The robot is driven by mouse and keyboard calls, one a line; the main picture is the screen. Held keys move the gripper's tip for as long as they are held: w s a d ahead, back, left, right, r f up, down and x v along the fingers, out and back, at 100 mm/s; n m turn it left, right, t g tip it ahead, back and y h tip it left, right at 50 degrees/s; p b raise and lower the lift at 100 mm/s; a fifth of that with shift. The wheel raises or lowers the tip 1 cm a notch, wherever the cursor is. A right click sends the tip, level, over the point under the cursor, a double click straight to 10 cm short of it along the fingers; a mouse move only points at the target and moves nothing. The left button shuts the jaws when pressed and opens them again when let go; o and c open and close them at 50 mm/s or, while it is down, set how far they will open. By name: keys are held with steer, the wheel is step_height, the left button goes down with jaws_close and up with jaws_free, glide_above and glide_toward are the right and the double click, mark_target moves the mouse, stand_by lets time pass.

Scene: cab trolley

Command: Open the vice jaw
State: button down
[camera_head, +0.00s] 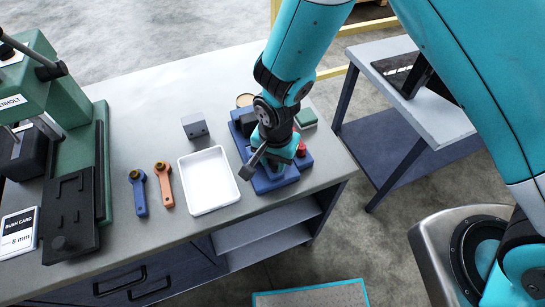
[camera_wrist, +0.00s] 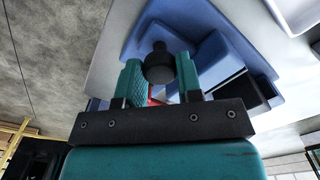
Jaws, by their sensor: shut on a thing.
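The blue vice (camera_head: 262,183) stands near the right end of the grey bench, with a red knob (camera_head: 301,149) on its right side. My gripper (camera_head: 275,157) is over the vice from above and hides much of it. A grey bar (camera_head: 250,166) shows beside the gripper at its lower left. In the wrist view the two teal fingers of my gripper (camera_wrist: 159,72) stand on either side of a dark round knob (camera_wrist: 158,62), shut on it, with the blue vice body (camera_wrist: 222,48) behind. The vice's jaw gap is not clearly visible.
A green press (camera_head: 100,150) stands at the far left. A side table (camera_head: 440,122) is at the right.

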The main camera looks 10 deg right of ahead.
steer(key=c, duration=1.1)
jaws_free()
steer(key=shift+o, duration=0.2)
step_height(320, 180, up, 18)
steer(key=b, duration=0.3)
steer(key=shift+f+b, duration=0.25)
steer(key=shift+b, duration=0.05)
steer(key=s+d+r+n+y+b, duration=0.1)
steer(key=s+d+r+n+y, duration=0.1)
steer(key=s+d+n, duration=0.3)
steer(key=s+d+r+n+y+b, duration=0.1)
steer(key=s+d+r+n, duration=0.3)
steer(key=s+n, duration=0.4)
steer(key=shift+s+d+r+y+b, duration=0.35)
steer(key=shift+s+d+r+y, duration=0.05)
steer(key=shift+s+d+y, duration=0.15)
